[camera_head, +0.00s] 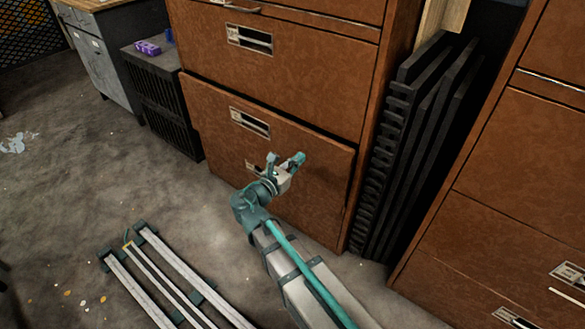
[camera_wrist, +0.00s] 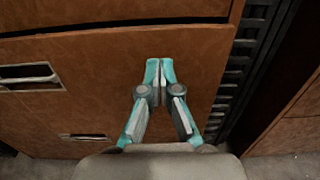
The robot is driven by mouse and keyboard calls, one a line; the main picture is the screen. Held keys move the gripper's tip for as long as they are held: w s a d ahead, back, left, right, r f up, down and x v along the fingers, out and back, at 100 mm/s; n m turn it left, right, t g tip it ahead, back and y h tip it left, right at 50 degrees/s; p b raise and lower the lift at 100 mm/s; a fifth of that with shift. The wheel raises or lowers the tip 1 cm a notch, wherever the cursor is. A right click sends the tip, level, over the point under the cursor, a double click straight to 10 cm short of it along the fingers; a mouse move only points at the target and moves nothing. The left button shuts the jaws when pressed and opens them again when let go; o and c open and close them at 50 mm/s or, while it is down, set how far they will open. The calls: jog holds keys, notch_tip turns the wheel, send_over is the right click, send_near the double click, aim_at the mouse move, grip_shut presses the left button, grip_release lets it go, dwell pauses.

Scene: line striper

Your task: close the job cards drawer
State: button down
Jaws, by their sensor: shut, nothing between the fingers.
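A brown cabinet (camera_head: 310,75) stands in front of me, with its drawers stacked one above another. Its lower drawer (camera_head: 320,185) stands slightly proud of the cabinet, with its top edge showing at the right. I cannot read any label to confirm that it is the job cards drawer. Its front also fills much of the wrist view (camera_wrist: 85,100), with a recessed handle plate at the left. My gripper (camera_head: 284,160) is in front of this drawer, right of the handle plate. In the wrist view the fingertips (camera_wrist: 160,70) are together and empty, close to the front; contact cannot be told.
Black slatted panels (camera_head: 400,150) stand right of the cabinet, and another brown cabinet (camera_head: 500,190) is beyond them. A dark crate-like box (camera_head: 160,100) stands at the left, with a purple item (camera_head: 148,48) on top. Pale rails (camera_head: 165,280) lie on the floor. Floor at the left is mostly open.

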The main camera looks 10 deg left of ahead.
aim_at(319, 141)
jog(key=b+x, duration=0.1)
jog(key=x, duration=0.7)
jog(key=shift+w+d+b, duration=0.15)
jog(key=shift+w+b, duration=0.05)
jog(key=shift+b, duration=0.1)
